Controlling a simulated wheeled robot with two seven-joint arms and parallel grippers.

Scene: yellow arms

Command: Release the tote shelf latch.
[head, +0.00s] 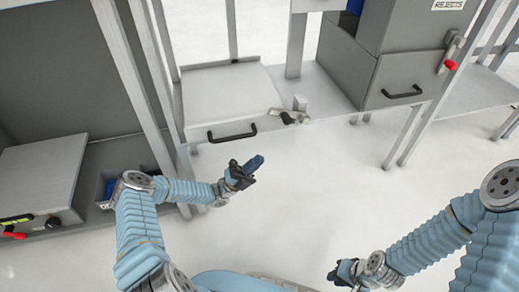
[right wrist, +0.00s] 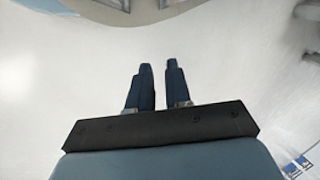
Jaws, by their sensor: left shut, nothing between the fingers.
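A light grey box front or panel with a black handle (head: 232,132) sits on the shelf (head: 322,101) at upper middle in the head view. A small metal latch with a dark knob (head: 287,117) is at the shelf's front edge, right of the handle; its exact position is too small to tell. My left gripper (head: 252,166) is shut and empty, in front of and below the handle and latch, apart from both. My right gripper (head: 335,275) is low at the bottom of the head view. In the right wrist view its fingers (right wrist: 159,72) stand slightly apart with nothing between them.
A grey cabinet marked REJECTS (head: 410,75) stands at right, with a black handle and a red-knobbed latch (head: 450,65). A grey box with a red knob (head: 35,185) is at left. Metal posts (head: 128,75) rise near my left arm. The white floor between my arms is clear.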

